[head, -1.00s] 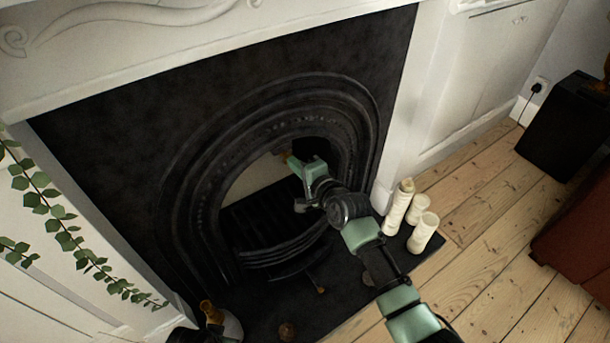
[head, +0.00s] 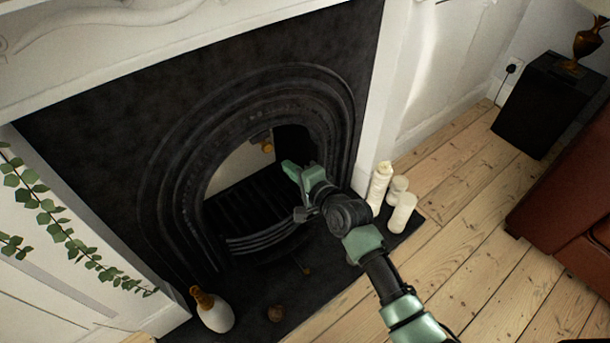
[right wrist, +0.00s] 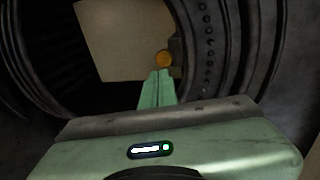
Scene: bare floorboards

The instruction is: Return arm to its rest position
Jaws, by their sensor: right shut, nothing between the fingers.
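My right arm reaches in from the lower right in the head view. Its green right gripper (head: 298,170) is in front of the black fireplace (head: 165,170) opening, shut and empty. In the right wrist view the closed green fingers (right wrist: 157,88) point into the opening. A small round golden-orange thing (right wrist: 163,58) shows beyond the fingertips there, and in the head view (head: 267,146) it shows up inside the opening, apart from the gripper. My left gripper is not in view.
Several white candles (head: 380,186) stand on the hearth right of the arm. A black box (head: 549,105) and a red-brown sofa (head: 565,190) stand at right. Floorboards between are clear.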

